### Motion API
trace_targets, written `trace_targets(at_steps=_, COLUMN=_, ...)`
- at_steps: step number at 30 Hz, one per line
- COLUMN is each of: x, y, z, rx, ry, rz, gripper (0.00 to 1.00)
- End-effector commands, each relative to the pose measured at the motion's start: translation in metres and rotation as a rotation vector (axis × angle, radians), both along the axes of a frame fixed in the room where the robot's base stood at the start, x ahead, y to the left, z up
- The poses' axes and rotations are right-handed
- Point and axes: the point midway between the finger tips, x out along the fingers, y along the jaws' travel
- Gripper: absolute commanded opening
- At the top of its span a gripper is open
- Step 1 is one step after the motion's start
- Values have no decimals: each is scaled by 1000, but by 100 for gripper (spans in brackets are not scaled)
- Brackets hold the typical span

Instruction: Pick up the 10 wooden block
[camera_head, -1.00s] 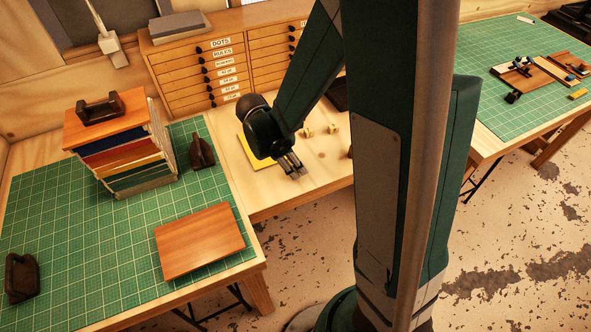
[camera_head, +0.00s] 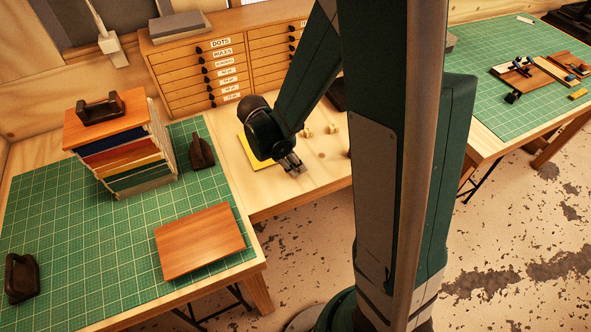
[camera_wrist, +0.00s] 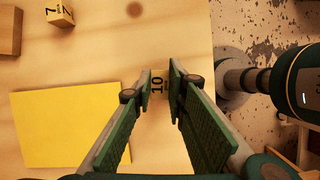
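The wooden block marked "10" (camera_wrist: 158,86) shows in the wrist view between my two fingertips, its label facing the camera. Its edges blend with the pale wood and are partly covered by the fingers. My gripper (camera_wrist: 160,86) has one finger on each side of it; I cannot tell whether the pads touch it. In the head view my gripper (camera_head: 291,165) points down low over the wooden table. The block is not discernible there.
A yellow sheet (camera_wrist: 70,125) lies left of my gripper. A block marked "7" (camera_wrist: 60,13) and a brown wooden piece (camera_wrist: 9,30) lie at upper left. A green cutting mat (camera_head: 100,240) with a wooden board (camera_head: 200,241) is at left.

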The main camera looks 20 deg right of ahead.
Motion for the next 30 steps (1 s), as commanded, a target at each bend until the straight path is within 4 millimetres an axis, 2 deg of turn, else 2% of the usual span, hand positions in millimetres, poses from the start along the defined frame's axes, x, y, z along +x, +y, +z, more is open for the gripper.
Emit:
trace_targets(at_steps=10, x=0, y=0, z=1, rx=0, ry=0, rz=0, gripper=8)
trace_targets(at_steps=16, x=0, y=0, z=8, rx=0, ry=0, rz=0, gripper=8)
trace_targets(at_steps=23, x=0, y=0, z=26, rx=0, ry=0, rz=0, gripper=8)
trace_targets(at_steps=30, x=0, y=0, z=54, rx=0, ry=0, rz=0, gripper=8)
